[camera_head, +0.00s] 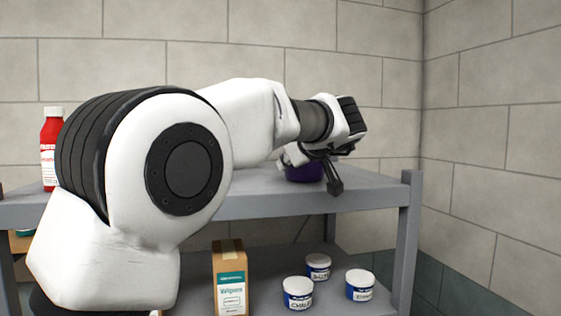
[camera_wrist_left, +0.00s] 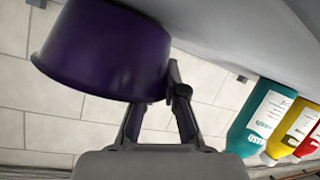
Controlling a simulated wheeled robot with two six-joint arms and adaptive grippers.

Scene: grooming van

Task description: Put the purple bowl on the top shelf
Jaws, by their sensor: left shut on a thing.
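The purple bowl (camera_head: 304,173) is at the top shelf (camera_head: 265,200) of a grey rack, mostly hidden behind my left gripper in the head view. In the left wrist view the bowl (camera_wrist_left: 105,52) is large and close, its side and rim edge showing. My left gripper (camera_head: 334,178) reaches over the shelf from the left and is shut on the bowl's wall; its fingers (camera_wrist_left: 160,95) meet the bowl in the wrist view. The bowl is on or just above the shelf surface; I cannot tell whether it touches. My right gripper is out of view.
A red bottle (camera_head: 51,148) stands at the shelf's left end. Teal (camera_wrist_left: 259,117), yellow (camera_wrist_left: 292,130) and red (camera_wrist_left: 308,147) bottles show in the wrist view. Below are a box (camera_head: 230,280) and white-lidded jars (camera_head: 298,293). A rack post (camera_head: 408,230) bounds the right end.

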